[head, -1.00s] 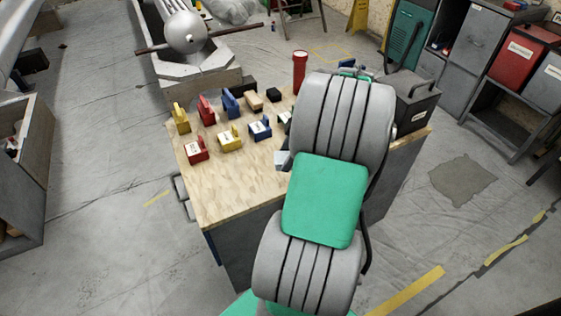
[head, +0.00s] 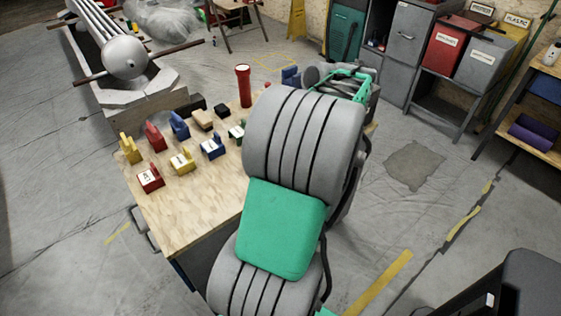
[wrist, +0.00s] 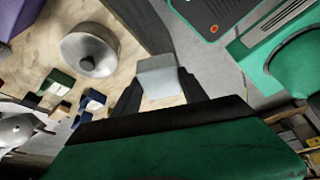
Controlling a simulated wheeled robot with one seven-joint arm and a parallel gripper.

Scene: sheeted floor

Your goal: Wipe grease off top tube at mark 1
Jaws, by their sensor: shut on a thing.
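A bundle of long grey tubes (head: 93,18) lies in a pale stone-like trough (head: 130,95) at the upper left of the head view, with a round silver end piece (head: 125,57) at its near end. Mark 1 and any grease are too small to make out. My gripper (wrist: 160,80) is shut on a pale grey-white block (wrist: 162,72), held between its dark fingers in the wrist view. I cannot tell whether the block is a folded cloth. In the head view my own arm hides the fingers and the block. The gripper is well apart from the tubes.
The wooden bench top (head: 185,215) carries several coloured labelled blocks, such as a red one (head: 150,179), and a tall red cylinder (head: 244,86). A brown bar (head: 90,78) sticks out by the tubes' near end. Bins and cabinets (head: 405,45) stand at upper right.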

